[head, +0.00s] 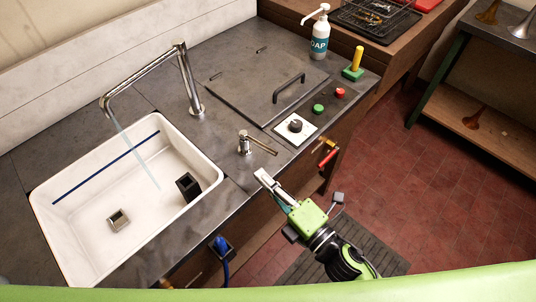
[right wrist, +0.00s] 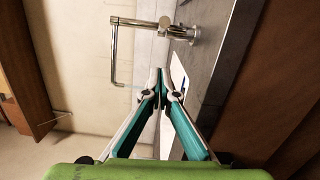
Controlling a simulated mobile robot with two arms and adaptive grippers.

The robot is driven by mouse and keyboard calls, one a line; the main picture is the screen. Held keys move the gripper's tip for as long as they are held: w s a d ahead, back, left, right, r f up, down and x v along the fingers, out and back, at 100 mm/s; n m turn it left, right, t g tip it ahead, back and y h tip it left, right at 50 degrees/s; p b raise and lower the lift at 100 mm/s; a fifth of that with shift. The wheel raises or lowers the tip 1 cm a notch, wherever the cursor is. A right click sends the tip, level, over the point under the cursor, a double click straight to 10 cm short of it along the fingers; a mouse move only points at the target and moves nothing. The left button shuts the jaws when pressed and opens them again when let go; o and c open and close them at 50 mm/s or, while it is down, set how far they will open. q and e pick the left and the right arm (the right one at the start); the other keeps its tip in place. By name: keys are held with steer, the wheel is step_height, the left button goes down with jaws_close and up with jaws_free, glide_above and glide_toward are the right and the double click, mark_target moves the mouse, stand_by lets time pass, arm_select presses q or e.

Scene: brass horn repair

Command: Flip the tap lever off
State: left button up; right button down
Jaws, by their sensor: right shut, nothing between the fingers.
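The tap lever (head: 262,147) is a short chrome bar on a small upright post on the dark counter, right of the sink; it points right. The tall chrome tap (head: 187,85) stands behind the sink, with a thin stream of water (head: 137,155) falling from its spout. The tap also shows in the right wrist view (right wrist: 115,55). My right gripper (head: 262,176) is shut and empty, just in front of the lever, with a small gap in the picture. In the right wrist view its fingertips (right wrist: 160,80) meet. My left gripper is out of view.
The white sink (head: 60,195) holds a small metal cup and a dark block. A panel with a black knob (head: 296,126) and green and red buttons lies right of the lever. A hatch with a handle (head: 289,87) and a soap bottle (head: 320,42) are behind.

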mark_target(260, 144)
steer(key=w, duration=0.1)
steer(key=w+a+p, duration=0.1)
steer(key=shift+w+r, duration=0.2)
steer(key=shift+w, duration=0.2)
steer(key=shift+w+d+p, duration=0.35)
steer(key=shift+w+d, duration=0.35)
steer(key=shift+w, duration=0.1)
steer(key=shift+w+d, duration=0.35)
